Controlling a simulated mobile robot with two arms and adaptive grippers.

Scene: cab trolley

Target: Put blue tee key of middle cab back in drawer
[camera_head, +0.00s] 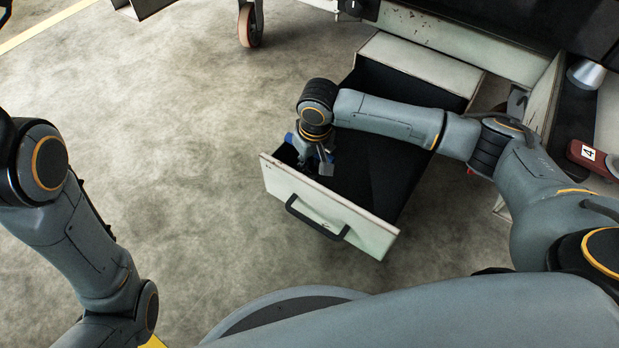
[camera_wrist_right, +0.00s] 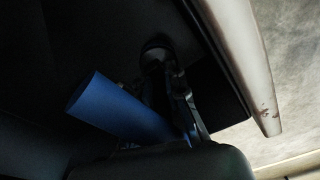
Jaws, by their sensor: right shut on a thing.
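The open drawer (camera_head: 365,232) has a cream front with a black handle and a dark inside. My right gripper (camera_head: 318,160) points down into its front left corner. It is shut on the blue tee key (camera_head: 290,138), of which only a little blue shows beside the gripper in the head view. In the right wrist view the key's blue round bar (camera_wrist_right: 118,108) lies slanted by the gripper's fingers (camera_wrist_right: 180,100), low in the dark drawer beside its pale wall. I cannot tell whether the key touches the drawer floor. My left gripper is out of view.
The cab trolley's pale frame (camera_head: 440,42) stands behind the drawer, with a caster wheel (camera_head: 249,26) at the top. A red thing marked 4 (camera_head: 588,154) and a metal cone (camera_head: 586,74) are at the right. Bare concrete floor lies left of the drawer.

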